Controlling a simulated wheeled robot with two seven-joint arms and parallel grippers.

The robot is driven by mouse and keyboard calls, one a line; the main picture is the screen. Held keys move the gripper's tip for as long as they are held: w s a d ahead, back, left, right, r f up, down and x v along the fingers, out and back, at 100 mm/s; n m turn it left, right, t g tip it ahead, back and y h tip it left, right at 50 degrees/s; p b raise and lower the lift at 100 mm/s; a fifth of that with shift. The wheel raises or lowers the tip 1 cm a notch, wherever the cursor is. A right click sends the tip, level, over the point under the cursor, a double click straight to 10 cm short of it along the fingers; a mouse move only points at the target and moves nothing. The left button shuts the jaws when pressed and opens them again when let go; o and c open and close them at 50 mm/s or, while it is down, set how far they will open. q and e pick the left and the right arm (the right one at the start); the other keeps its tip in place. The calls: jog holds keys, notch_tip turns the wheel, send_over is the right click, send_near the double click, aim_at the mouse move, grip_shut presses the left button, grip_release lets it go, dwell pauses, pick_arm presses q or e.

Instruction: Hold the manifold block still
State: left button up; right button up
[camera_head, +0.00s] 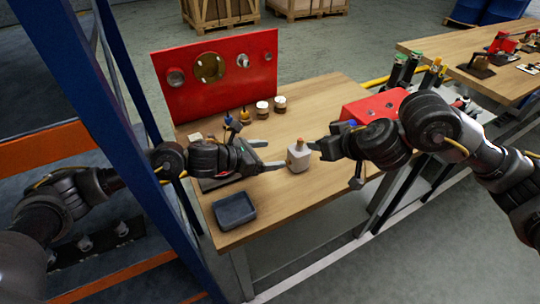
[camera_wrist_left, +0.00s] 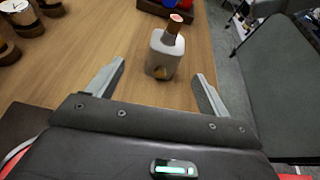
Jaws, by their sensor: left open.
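The manifold block (camera_head: 298,156) is a small pale grey block standing upright on the wooden workbench (camera_head: 290,205). In the left wrist view the block (camera_wrist_left: 163,55) has a brown stub with a reddish end on top and a brownish port low on its near face. My left gripper (camera_head: 273,154) is open, its two fingers pointing at the block from the left. In the left wrist view the block is just ahead of the fingertips (camera_wrist_left: 160,69), between their lines. My right gripper (camera_head: 322,146) is close at the block's right; its jaw gap is not clear.
A dark tray (camera_head: 234,210) lies at the bench's front left. A red upright panel (camera_head: 217,72) stands at the back, with small jars (camera_head: 271,107) before it. A red box (camera_head: 375,105) is behind my right arm. A blue rack post (camera_head: 150,150) stands left.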

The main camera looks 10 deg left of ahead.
aim_at(298, 154)
pick_arm(q)
jog(key=shift+s+d+f, duration=0.1)
jog(key=shift+s+d, duration=0.1)
jog(key=shift+d, duration=0.2)
jog(key=shift+w+d+f, duration=0.1)
jog(key=shift+w+d, duration=0.1)
jog(key=shift+d, duration=0.1)
jog(key=x, duration=1)
jog(key=shift+f, duration=0.1)
jog(key=shift+c, duration=1.2)
jog(key=c, duration=1.2)
